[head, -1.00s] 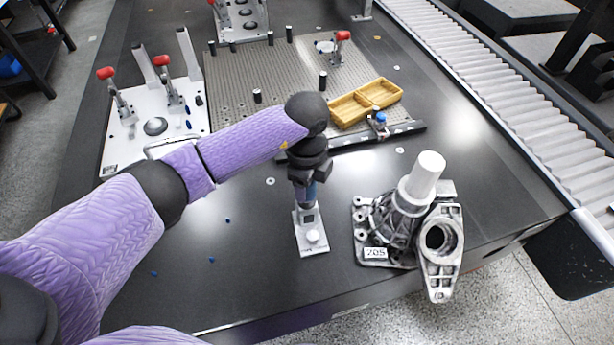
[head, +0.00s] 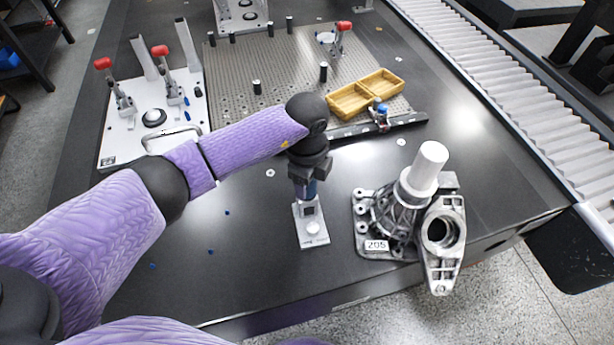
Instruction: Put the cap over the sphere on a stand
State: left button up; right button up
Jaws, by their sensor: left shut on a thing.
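My left gripper (head: 307,176) points down near the middle of the table and is shut on a blue cap (head: 306,189), of which only the lower part shows below the fingers. The cap is at the far end of a small light-grey stand (head: 313,241), a flat plate with a dark square and a white round knob. No sphere is clearly visible at that end; the cap and gripper cover it. I cannot tell whether the cap rests on the stand or is just above it. My right gripper is not in view.
A metal casting with a white cylinder (head: 424,168) and "205" label stands close right of the stand. Behind are a yellow tray (head: 350,102), a perforated plate (head: 232,85) with black posts, and a clamp fixture (head: 112,150) at left. The table in front is mostly clear.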

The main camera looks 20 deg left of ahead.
pick_arm(q)
jog(key=o, duration=1.3)
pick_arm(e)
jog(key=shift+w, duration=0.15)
pick_arm(q)
notch_tip(320, 180, up, 10)
jog(key=p, duration=0.3)
jog(key=shift+f+p, duration=0.15)
jog(key=shift+p, duration=0.2)
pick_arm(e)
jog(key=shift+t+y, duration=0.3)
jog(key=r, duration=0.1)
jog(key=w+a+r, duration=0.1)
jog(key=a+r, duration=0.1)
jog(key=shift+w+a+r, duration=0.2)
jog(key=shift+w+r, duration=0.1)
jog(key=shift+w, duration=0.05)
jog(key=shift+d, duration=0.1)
